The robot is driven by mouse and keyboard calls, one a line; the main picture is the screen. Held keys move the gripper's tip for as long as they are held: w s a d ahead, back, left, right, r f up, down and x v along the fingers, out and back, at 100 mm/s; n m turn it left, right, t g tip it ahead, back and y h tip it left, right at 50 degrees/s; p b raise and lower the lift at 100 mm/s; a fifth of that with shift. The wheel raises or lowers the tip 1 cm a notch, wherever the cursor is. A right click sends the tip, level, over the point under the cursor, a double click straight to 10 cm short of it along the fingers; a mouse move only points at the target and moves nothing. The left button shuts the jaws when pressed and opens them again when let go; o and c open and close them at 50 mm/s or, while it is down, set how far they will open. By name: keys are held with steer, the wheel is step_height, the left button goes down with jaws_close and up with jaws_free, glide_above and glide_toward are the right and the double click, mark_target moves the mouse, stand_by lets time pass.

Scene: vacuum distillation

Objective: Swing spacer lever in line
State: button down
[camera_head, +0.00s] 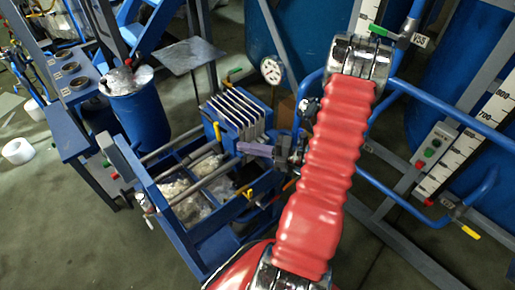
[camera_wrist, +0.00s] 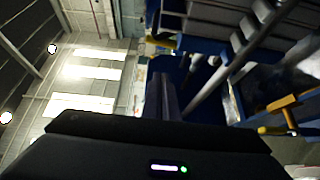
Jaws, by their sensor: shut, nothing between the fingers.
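The blue press frame (camera_head: 200,235) holds a pack of pale-edged plates (camera_head: 238,112) on two grey rails. A small yellow-handled lever (camera_head: 246,193) sits on its near side rail. An orange-yellow handle (camera_wrist: 285,104) shows at the right of the wrist view. I cannot tell which handle is the spacer lever. My gripper (camera_head: 242,149) reaches left from behind my red arm, beside the plate pack. Its purple-grey fingers are shut and appear empty; in the wrist view they point up (camera_wrist: 163,78). My arm hides part of the press's right end.
A blue bucket (camera_head: 140,115) and a blue bench (camera_head: 70,135) stand left of the press. Blue pipes (camera_head: 450,105) and large blue tanks (camera_head: 485,60) crowd the right. Pale lumps (camera_head: 190,205) lie in the tray under the rails. Floor at the lower left is clear.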

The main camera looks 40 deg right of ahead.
mark_target(231, 138)
steer(key=shift+w+a+f, duration=0.1)
steer(key=shift+w+a, duration=0.05)
steer(key=shift+w, duration=1.05)
steer(key=shift+w+a, duration=0.15)
steer(key=shift+w, duration=1.05)
steer(key=shift+w+a+f, duration=0.1)
steer(key=shift+w+a, duration=0.05)
steer(key=shift+w, duration=1.05)
steer(key=shift+w+r, duration=0.2)
steer(key=shift+w, duration=0.35)
steer(key=shift+s, duration=0.1)
